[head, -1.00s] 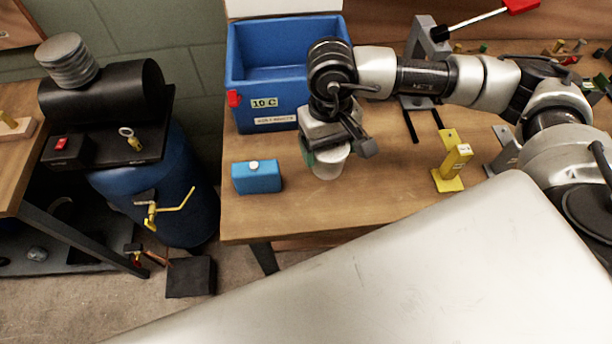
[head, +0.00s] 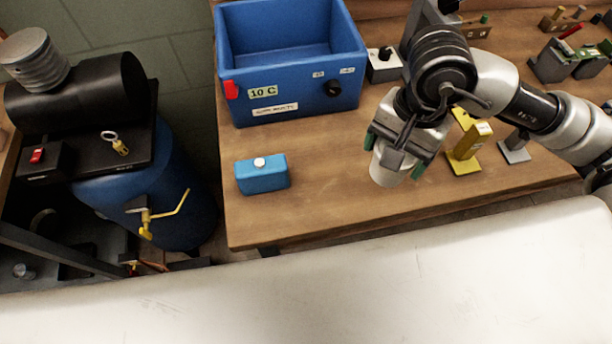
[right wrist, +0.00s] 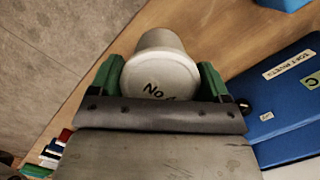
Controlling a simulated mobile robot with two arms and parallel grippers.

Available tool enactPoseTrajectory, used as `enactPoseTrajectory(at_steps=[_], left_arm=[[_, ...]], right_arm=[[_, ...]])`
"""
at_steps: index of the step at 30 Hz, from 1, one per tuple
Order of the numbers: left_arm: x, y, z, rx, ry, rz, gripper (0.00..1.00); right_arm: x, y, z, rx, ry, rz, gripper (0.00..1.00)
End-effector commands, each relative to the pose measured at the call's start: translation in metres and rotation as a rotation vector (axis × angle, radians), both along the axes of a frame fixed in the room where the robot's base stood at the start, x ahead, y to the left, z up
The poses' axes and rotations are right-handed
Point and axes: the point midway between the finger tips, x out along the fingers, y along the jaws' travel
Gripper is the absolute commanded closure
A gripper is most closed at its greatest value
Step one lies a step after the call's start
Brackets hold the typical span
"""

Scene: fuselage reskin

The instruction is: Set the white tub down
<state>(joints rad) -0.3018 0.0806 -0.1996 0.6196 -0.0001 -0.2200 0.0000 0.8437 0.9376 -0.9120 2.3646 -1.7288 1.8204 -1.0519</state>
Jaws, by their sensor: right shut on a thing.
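The white tub (head: 389,166) is held between the green-padded fingers of my right gripper (head: 396,153), over the front part of the wooden bench (head: 330,200), left of the yellow stand. In the right wrist view the tub (right wrist: 160,75) sits between both fingers of the gripper (right wrist: 160,82), its lettered face turned to the camera and partly hidden by the gripper body. I cannot tell whether its base touches the bench. My left gripper is not in view.
A blue bin (head: 290,75) labelled 10 C stands at the back left of the bench. A yellow stand (head: 467,148) is close right of the tub. Bare wood lies between can and tub. A pale curved panel (head: 300,290) spans the foreground.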

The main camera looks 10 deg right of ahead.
Motion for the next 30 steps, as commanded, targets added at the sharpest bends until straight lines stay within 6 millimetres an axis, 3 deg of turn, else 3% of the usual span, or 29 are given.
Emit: enactPoseTrajectory(at_steps=[8, 22, 30], left_arm=[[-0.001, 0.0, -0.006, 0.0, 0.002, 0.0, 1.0], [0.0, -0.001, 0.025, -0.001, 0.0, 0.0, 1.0], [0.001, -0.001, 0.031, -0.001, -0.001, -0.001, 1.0]], right_arm=[[-0.008, -0.002, 0.0, 0.002, 0.001, -0.187, 0.52], [0.057, 0.065, -0.053, 0.001, 0.005, -0.195, 0.52], [0.072, 0.078, -0.071, 0.0, 0.003, -0.196, 0.52]])
